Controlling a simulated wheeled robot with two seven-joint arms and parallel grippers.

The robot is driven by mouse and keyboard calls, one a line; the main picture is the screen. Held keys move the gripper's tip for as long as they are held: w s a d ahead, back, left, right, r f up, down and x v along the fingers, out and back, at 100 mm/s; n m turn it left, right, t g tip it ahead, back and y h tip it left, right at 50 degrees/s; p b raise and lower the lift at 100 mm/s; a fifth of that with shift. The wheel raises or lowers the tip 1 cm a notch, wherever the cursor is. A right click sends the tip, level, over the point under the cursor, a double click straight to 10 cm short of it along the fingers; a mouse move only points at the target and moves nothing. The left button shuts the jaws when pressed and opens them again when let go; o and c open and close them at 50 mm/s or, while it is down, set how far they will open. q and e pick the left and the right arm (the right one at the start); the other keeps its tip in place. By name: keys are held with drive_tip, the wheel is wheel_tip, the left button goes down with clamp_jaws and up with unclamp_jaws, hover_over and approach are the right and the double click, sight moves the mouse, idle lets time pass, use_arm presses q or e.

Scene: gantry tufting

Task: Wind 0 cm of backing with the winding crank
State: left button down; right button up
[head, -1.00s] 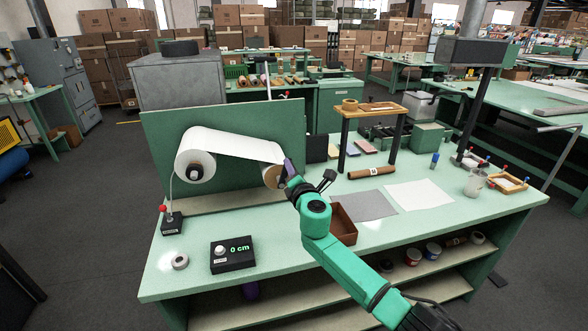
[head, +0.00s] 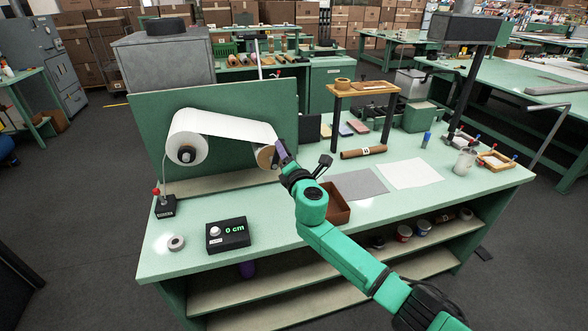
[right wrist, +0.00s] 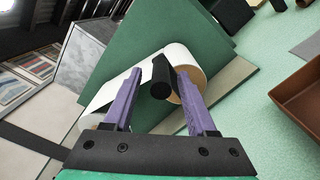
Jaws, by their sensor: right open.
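The white backing (head: 225,124) runs from a large roll (head: 187,140) on the left to a smaller take-up roll (head: 266,158) on the right, in front of a green upright panel. A counter box (head: 228,234) on the table reads "0 cm". My right gripper (head: 281,150) is at the take-up roll, hiding part of it. In the right wrist view the purple fingers of my right gripper (right wrist: 160,92) are open, with the black crank handle (right wrist: 161,76) between them and the roll's brown core behind. I cannot tell whether the fingers touch the handle. My left gripper is not in view.
A small box with a red-topped lever (head: 164,206) and a tape roll (head: 176,242) are at the table's left. A brown tray (head: 337,210) lies close to my right arm. A wooden stand (head: 364,88) is farther right. The table's front left is mostly clear.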

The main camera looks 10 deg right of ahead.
drive_tip(key=s+b, duration=0.1)
drive_tip(key=s, duration=1.1)
drive_tip(key=shift+d, duration=0.3)
drive_tip(key=shift+s, duration=0.1)
